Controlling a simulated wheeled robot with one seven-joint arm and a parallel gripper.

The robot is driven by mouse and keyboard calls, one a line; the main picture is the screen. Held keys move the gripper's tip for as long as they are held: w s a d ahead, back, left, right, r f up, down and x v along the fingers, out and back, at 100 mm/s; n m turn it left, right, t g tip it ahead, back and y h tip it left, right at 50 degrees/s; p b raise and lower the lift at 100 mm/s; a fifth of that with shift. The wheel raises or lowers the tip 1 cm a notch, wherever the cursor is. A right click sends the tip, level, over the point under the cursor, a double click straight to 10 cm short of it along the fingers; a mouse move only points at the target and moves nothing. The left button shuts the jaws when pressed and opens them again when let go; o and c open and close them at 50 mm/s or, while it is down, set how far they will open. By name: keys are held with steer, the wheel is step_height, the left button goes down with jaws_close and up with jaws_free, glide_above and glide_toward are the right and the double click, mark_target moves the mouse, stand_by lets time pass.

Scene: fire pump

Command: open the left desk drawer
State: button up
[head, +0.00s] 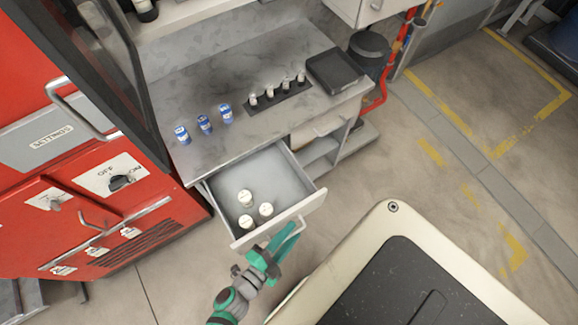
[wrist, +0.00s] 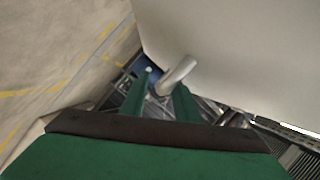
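The left desk drawer (head: 310,203) is pulled well out from under the desktop. Three white-topped canisters stand inside it, one of them here (head: 246,198). The drawer's bar handle (head: 293,234) is on its front; in the wrist view the handle (wrist: 178,74) shows as a pale rounded bar against the plain front panel (wrist: 230,50). My green gripper (head: 279,249) is at the handle, in front of the drawer. In the wrist view its two fingers (wrist: 161,94) stand apart, with the handle's end between them and a gap by the left finger. Contact is unclear.
The desktop (head: 235,75) holds several blue cans, a dark rack (head: 278,95) of small bottles and a black tray (head: 336,70). A red cabinet (head: 60,190) stands left of the desk. Open floor (head: 400,170) lies to the right.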

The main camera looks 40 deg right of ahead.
steer(key=shift+a, duration=0.1)
steer(key=v, duration=1)
steer(key=shift+a, duration=0.3)
steer(key=shift+s+r, duration=0.15)
steer(key=shift+r, duration=0.05)
steer(key=a+r+n+t+y, duration=0.2)
steer(key=r+n+t+y, duration=0.4)
steer(key=n, duration=0.8)
steer(key=a+r+n+t+y, duration=0.2)
steer(key=r+n+t+y, duration=0.4)
steer(key=n, duration=0.8)
steer(key=t+y, duration=0.1)
steer(key=y, duration=0.2)
steer(key=shift+s+a+r+t+y, duration=0.2)
steer(key=shift+s+r+t+y, duration=0.1)
steer(key=shift+s+t, duration=0.1)
